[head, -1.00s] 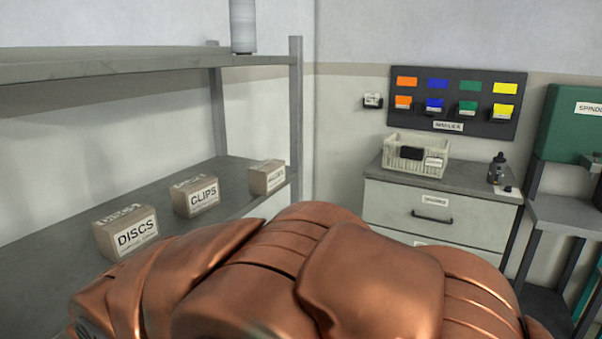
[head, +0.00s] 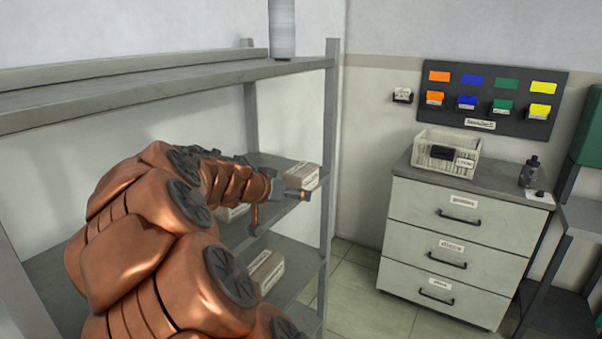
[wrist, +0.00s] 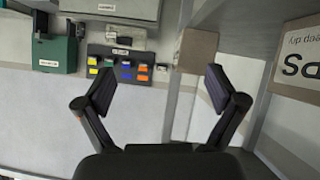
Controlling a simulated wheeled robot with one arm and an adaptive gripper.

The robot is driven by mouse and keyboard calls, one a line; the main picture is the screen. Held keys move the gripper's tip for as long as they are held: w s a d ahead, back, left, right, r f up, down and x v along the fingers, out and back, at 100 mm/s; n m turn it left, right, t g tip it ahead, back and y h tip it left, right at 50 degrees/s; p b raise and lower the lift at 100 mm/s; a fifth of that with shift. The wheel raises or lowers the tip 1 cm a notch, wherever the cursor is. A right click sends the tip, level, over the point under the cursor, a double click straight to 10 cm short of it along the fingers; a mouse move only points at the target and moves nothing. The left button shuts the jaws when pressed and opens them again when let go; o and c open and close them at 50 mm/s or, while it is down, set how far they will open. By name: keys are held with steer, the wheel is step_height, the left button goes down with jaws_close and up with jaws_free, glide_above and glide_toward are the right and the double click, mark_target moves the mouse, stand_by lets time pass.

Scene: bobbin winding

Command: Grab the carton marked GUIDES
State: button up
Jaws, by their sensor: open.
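No GUIDES lettering is readable in the current frames. In the head view a brown carton (head: 303,176) stands on the middle shelf just beyond my gripper (head: 282,208); its label is too small to read. Another carton (head: 232,212) on that shelf is mostly hidden behind my arm. A further carton (head: 265,268) sits on the lower shelf, label unreadable. In the wrist view my gripper (wrist: 160,88) is open and empty. A plain brown carton side (wrist: 195,50) is ahead near the right finger. A carton with large upside-down letters (wrist: 298,68), perhaps CLIPS, is at the right edge.
The grey shelf rack (head: 150,88) has an upper board above my arm and an upright post (head: 331,150) at its right end. A drawer cabinet (head: 455,240) with a cream basket (head: 445,153) stands right. Floor (head: 370,300) is open between them.

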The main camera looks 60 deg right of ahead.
steer(key=m+h+p, duration=0.1)
steer(key=h+p, duration=0.1)
glide_toward(301, 169)
steer(key=s+d, duration=0.1)
steer(key=d, duration=0.2)
steer(key=shift+w+d+f+t+p, duration=0.1)
steer(key=shift+d+f+t+p, duration=0.1)
steer(key=shift+d+f+p, duration=0.4)
steer(key=shift+d+f+t+p, duration=0.1)
steer(key=shift+d+f+t, duration=0.2)
steer(key=shift+d, duration=0.6)
steer(key=shift+w+f+p+x, duration=0.15)
steer(key=shift+p+x, duration=0.4)
steer(key=shift+x, duration=0.6)
steer(key=shift+w+f+p+x, duration=0.1)
steer(key=shift+p+x, duration=0.45)
steer(key=shift+x, duration=0.65)
steer(key=shift+a, duration=0.2)
steer(key=c, duration=1.3)
steer(key=shift+r, duration=0.1)
steer(key=shift+c, duration=0.2)
